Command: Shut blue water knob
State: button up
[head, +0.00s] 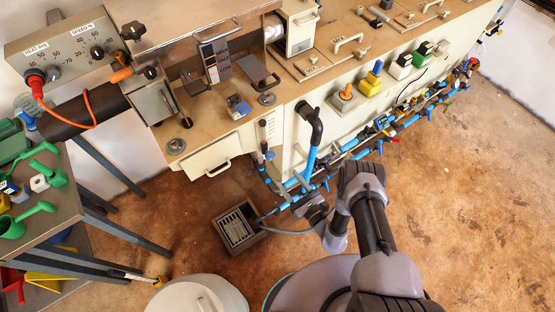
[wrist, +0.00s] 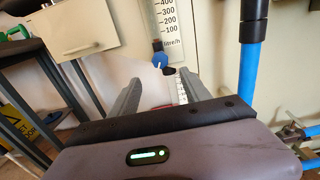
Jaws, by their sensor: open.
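The blue water knob (wrist: 159,60) sits at the lower end of a flow meter scale (wrist: 172,18) marked in litre/h. In the wrist view it lies just beyond and between the fingertips of my gripper (wrist: 163,76), left of their middle line. The fingers are open and empty, and no contact with the knob shows. In the head view the knob (head: 269,156) is small, at the front of the machine beside the blue pipes. My gripper (head: 306,203) is below and right of it there. A dark round piece by the knob is partly hidden by the fingers.
A thick blue vertical pipe (wrist: 249,70) stands right of the fingers. Blue pipes and valves (head: 350,150) run along the machine's front. A drawer (head: 208,165) is to the left, and a floor drain (head: 238,228) lies below. The brown floor at right is clear.

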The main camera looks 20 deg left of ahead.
aim_at(271, 158)
jog(key=b+x, duration=0.3)
jog(key=x, duration=0.7)
jog(key=shift+w+a, duration=0.15)
jog(key=shift+a, duration=0.05)
grip_shut()
